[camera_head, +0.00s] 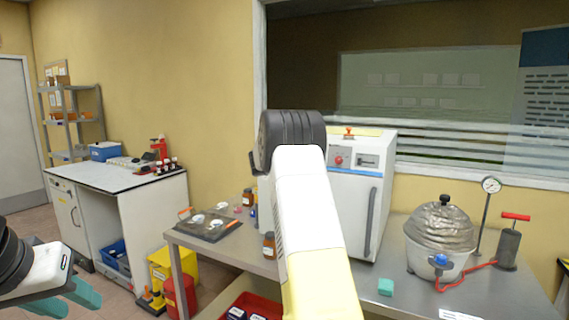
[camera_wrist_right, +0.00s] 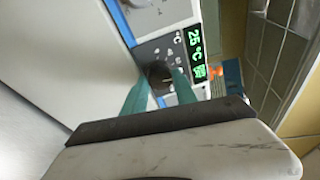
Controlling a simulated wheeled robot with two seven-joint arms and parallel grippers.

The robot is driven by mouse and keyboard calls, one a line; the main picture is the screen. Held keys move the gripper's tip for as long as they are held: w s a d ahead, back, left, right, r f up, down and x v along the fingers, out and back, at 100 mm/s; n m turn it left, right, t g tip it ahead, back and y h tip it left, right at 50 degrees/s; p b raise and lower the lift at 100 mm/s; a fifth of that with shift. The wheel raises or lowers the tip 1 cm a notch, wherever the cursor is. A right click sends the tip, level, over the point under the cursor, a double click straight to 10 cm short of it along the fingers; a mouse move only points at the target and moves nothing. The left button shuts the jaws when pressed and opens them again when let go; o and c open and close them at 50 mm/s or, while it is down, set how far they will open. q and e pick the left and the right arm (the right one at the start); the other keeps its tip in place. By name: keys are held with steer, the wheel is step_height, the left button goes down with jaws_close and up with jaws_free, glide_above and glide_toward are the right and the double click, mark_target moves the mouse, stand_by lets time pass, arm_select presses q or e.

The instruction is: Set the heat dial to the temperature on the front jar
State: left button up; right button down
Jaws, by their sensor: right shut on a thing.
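The dark heat dial (camera_wrist_right: 159,71) is on a grey panel in the right wrist view. My right gripper (camera_wrist_right: 161,80) has its two teal fingers on either side of the dial and is shut on it. A green display (camera_wrist_right: 195,45) beside it reads 25 °C. In the head view my right arm hides this gripper and the dial. A brown jar (camera_head: 269,246) with a pale label stands at the front of the bench, just left of my right arm; its label is too small to read. My left gripper (camera_head: 66,300) is empty and open at the lower left.
A white cabinet (camera_head: 352,215) with a blue stripe stands behind my right arm. A foil-covered pot (camera_head: 440,235), gauge (camera_head: 491,185) and hand pump (camera_head: 509,245) are at the right. A dark tray (camera_head: 208,231) is at the left end of the bench. A green block (camera_head: 385,287) lies in front.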

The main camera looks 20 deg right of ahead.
steer(key=shift+m, duration=0.5)
steer(key=c, duration=1)
jaws_free()
steer(key=shift+o, duration=0.2)
steer(key=v, duration=0.7)
steer(key=shift+s+a+r, duration=0.15)
steer(key=shift+a, duration=0.2)
